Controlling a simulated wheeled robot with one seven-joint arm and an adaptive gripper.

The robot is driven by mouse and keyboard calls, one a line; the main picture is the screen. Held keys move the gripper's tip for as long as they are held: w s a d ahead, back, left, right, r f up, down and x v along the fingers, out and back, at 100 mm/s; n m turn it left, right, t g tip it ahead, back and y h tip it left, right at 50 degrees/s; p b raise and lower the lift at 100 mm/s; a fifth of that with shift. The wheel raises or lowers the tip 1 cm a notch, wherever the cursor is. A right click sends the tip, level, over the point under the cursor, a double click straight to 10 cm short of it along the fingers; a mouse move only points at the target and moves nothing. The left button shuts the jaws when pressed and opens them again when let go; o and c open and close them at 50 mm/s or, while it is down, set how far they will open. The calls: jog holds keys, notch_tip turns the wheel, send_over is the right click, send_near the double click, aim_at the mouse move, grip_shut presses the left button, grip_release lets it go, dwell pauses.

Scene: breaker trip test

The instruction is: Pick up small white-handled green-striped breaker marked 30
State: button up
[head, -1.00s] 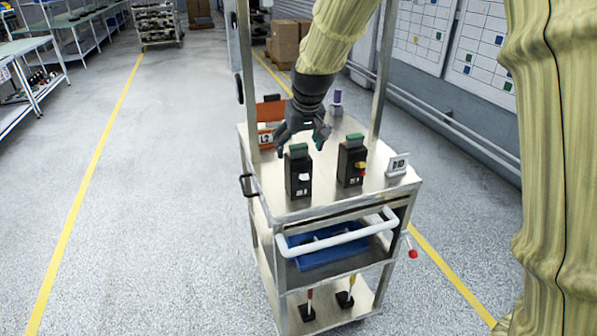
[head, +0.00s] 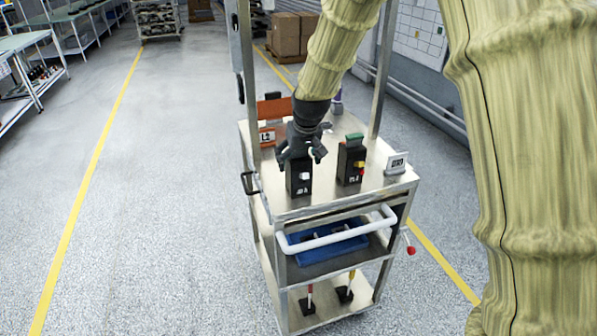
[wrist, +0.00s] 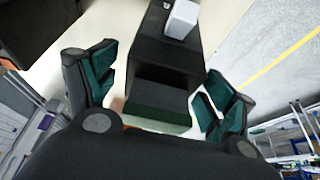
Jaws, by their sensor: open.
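The white-handled breaker (head: 298,184) is a small black upright block on the left of the cart's top, with a white handle on its front. Its green top stripe is hidden behind my gripper in the head view; its marking is too small to read. In the wrist view the breaker (wrist: 160,65) stands between my fingers, with its white handle at the top and a dark green band near my palm. My gripper (head: 302,156) is open, pointing down over the breaker, one finger on each side. The wrist view shows a gap beside each finger.
A second black breaker (head: 351,161) with a green top and a yellow-and-red handle stands to the right. An orange holder (head: 270,132) stands behind. The cart (head: 330,190) has upright posts and a white push handle (head: 335,232).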

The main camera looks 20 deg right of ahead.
jog(key=shift+c, duration=0.2)
grip_shut()
jog(key=shift+r, duration=0.1)
